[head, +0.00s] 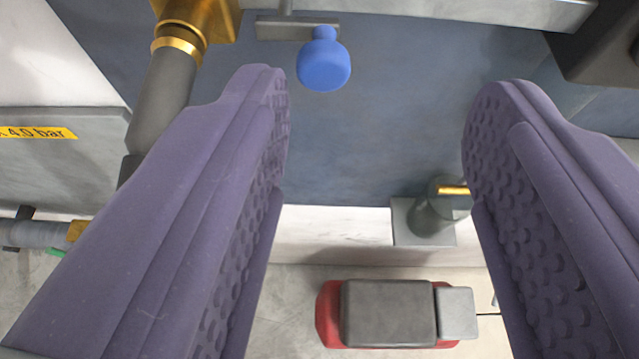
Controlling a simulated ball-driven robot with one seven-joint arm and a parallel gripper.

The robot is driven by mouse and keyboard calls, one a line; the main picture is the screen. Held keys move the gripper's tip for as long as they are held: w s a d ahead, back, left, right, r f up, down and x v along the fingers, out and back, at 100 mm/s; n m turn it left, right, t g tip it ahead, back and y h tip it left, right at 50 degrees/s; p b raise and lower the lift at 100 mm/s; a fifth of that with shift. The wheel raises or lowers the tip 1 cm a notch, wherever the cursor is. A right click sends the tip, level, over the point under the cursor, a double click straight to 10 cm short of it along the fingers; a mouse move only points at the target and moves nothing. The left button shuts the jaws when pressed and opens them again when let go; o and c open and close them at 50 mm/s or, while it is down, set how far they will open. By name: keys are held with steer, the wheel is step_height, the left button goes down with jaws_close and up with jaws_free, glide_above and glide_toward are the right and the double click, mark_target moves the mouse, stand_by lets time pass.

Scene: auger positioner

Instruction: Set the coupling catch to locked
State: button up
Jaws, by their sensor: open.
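My gripper (378,90) is open and empty, its two purple, studded fingers wide apart. A blue knob (323,68) on a grey bar shows between the fingertips, near the left one, at the top of the view. A grey cylindrical fitting (433,218) with a small gold pin sits on a grey plate beside the right finger, which appears close to its edge in the picture. No label marks which of these is the coupling catch, and I cannot tell its setting. I see no contact between my fingers and either part.
A dark blue panel (375,150) fills the middle. A grey pipe with a brass collar (178,45) is at upper left, beside a box with a yellow pressure label (38,133). A dark block (597,45) is at upper right. A red and grey unit (390,313) lies below.

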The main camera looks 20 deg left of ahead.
mark_target(320, 74)
steer(key=shift+y, duration=0.6)
steer(key=w+a+f, duration=0.2)
steer(key=w, duration=0.1)
steer(key=w+a+f, duration=0.1)
steer(key=w+f, duration=0.1)
steer(key=shift+w+f, duration=0.1)
jaws_close()
